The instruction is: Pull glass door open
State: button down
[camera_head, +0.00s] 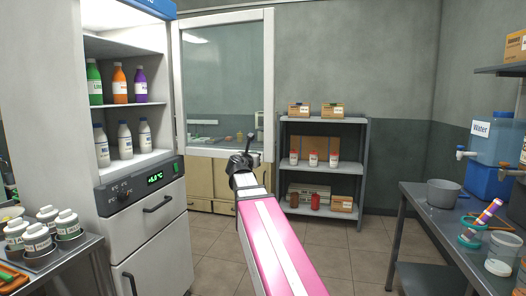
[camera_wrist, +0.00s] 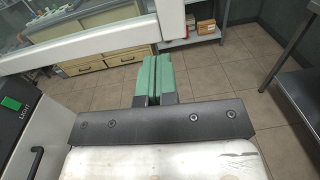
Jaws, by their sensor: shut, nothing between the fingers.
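The glass door (camera_head: 226,80) of the white cabinet stands swung open to the right, and the shelves inside are exposed. Its white frame crosses the upper part of the wrist view (camera_wrist: 90,43), with the glass above it. My gripper (camera_head: 243,150) is beside the lower right part of the door frame in the head view. In the wrist view my gripper's green fingers (camera_wrist: 154,74) are pressed together with nothing between them, just below the door's lower frame. I cannot tell whether they touch the frame. No door handle can be made out clearly.
The cabinet's control panel (camera_head: 142,186) and lower drawers are at left. A tray of jars (camera_head: 42,233) is at front left. A grey shelf unit (camera_head: 366,150) stands behind, and a metal table (camera_head: 440,222) is on the right. Tiled floor between them is clear.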

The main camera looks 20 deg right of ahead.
aim_at(265, 148)
jog(key=x, duration=1.4)
jog(key=shift+r, duration=0.2)
jog(key=shift+d, duration=0.1)
jog(key=shift+w+d, duration=0.2)
jog(key=w+d, duration=0.4)
jog(key=w, duration=0.6)
jog(key=w+d+n+t+y, duration=0.1)
jog(key=w+d, duration=0.4)
jog(key=w, duration=0.6)
jog(key=w+d+y, duration=0.1)
jog(key=w+d, duration=0.3)
jog(key=w, duration=0.6)
jog(key=shift+w+d+n, duration=0.2)
jog(key=shift+w+n, duration=0.1)
jog(key=shift+n, duration=0.1)
